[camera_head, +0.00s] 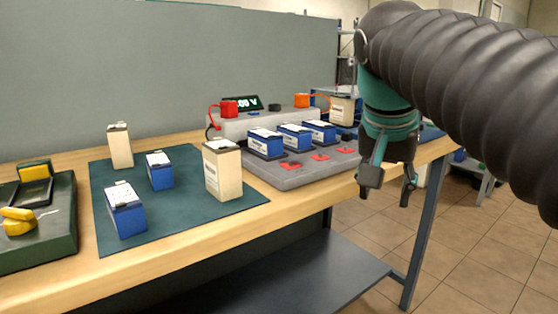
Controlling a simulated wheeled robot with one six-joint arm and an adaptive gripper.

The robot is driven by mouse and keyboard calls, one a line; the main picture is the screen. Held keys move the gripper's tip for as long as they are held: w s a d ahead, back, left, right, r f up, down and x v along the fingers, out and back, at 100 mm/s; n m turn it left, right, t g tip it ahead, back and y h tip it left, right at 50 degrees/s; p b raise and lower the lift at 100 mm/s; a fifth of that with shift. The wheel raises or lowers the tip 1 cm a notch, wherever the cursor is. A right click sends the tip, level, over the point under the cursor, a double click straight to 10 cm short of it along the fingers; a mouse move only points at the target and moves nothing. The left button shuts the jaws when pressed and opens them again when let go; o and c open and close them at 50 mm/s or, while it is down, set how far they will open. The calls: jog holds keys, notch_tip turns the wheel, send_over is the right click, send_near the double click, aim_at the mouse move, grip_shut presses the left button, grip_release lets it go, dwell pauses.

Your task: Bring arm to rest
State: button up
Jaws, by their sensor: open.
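My arm comes in from the right as a black ribbed sleeve. My gripper (388,186) hangs from it, pointing down, with its fingers apart and nothing between them. It shows in front of the bench's right end, to the right of the grey charging tray (290,179). Three blue batteries (266,143) stand in a row on that tray. A dark green mat (188,215) holds two blue batteries (126,210) and a tall cream battery (222,169). Another cream battery (120,146) stands at the mat's back edge.
A tester with a lit display (242,103) and red and orange clamps stands behind the tray. A dark case (38,240) with yellow items lies at the left. Another cream battery (342,109) stands behind my gripper. Tiled floor (460,240) is open at the right.

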jog(key=s+f+n+t+y, duration=0.1)
jog(key=s+f, duration=0.4)
jog(key=f, duration=0.6)
jog(key=s+f+n+y, duration=0.1)
jog(key=s+f+n, duration=0.3)
jog(key=f, duration=0.8)
jog(key=shift+s+a+f+n+t, duration=0.2)
jog(key=shift+s+f+n+t, duration=0.15)
jog(key=shift+s, duration=0.65)
